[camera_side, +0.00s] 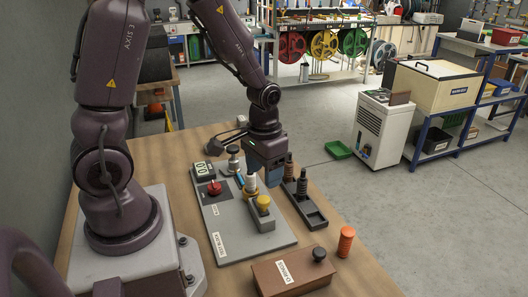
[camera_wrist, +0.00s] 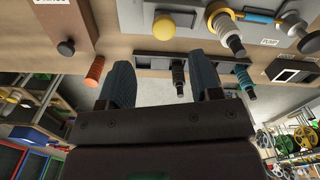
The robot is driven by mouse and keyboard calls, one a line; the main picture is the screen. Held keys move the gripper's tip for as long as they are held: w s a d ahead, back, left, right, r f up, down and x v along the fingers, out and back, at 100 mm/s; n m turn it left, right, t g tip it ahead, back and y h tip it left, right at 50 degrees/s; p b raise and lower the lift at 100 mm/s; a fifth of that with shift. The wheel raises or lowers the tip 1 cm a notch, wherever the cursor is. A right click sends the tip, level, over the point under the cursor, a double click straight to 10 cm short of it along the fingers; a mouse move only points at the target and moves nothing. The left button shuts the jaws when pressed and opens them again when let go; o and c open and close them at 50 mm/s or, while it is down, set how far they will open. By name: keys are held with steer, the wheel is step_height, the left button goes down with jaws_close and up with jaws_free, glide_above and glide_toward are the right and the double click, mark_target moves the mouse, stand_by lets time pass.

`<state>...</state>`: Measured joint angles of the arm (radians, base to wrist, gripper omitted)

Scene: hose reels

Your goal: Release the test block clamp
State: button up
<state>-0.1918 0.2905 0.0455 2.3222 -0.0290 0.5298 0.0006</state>
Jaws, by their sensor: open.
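The test block is a grey block (camera_side: 262,219) with a yellow knob (camera_side: 263,202) on top, on the grey bench plate (camera_side: 229,241). The yellow knob also shows in the wrist view (camera_wrist: 163,28), beyond my fingertips. A fitting with a cream collar (camera_side: 251,184) stands behind the block, with a blue hose piece beside it. A red knob (camera_side: 214,188) sits further left on the plate. My gripper (camera_side: 264,180) is pointed down near the plate's right edge, behind the yellow knob. In the wrist view its fingers (camera_wrist: 161,64) are apart, with nothing held between them.
A black tray (camera_side: 314,219) with dark fittings (camera_side: 301,187) lies right of the plate. An orange cylinder (camera_side: 345,242) and a brown box (camera_side: 286,277) with a black knob stand nearer the camera.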

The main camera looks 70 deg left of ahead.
step_height(320, 180, up, 5)
steer(key=shift+r, duration=0.1)
stand_by(0.3)
steer(key=s+d+r+m+t, duration=0.1)
steer(key=s+d+r+t, duration=0.1)
steer(key=r, duration=0.5)
steer(key=s+d+r+m+t, duration=0.2)
steer(key=s+d+r+t, duration=0.1)
steer(key=s+r, duration=0.3)
steer(key=shift+s+d+r+t, duration=0.15)
steer(key=shift+d+r+t, duration=0.15)
steer(key=shift+d+r, duration=0.5)
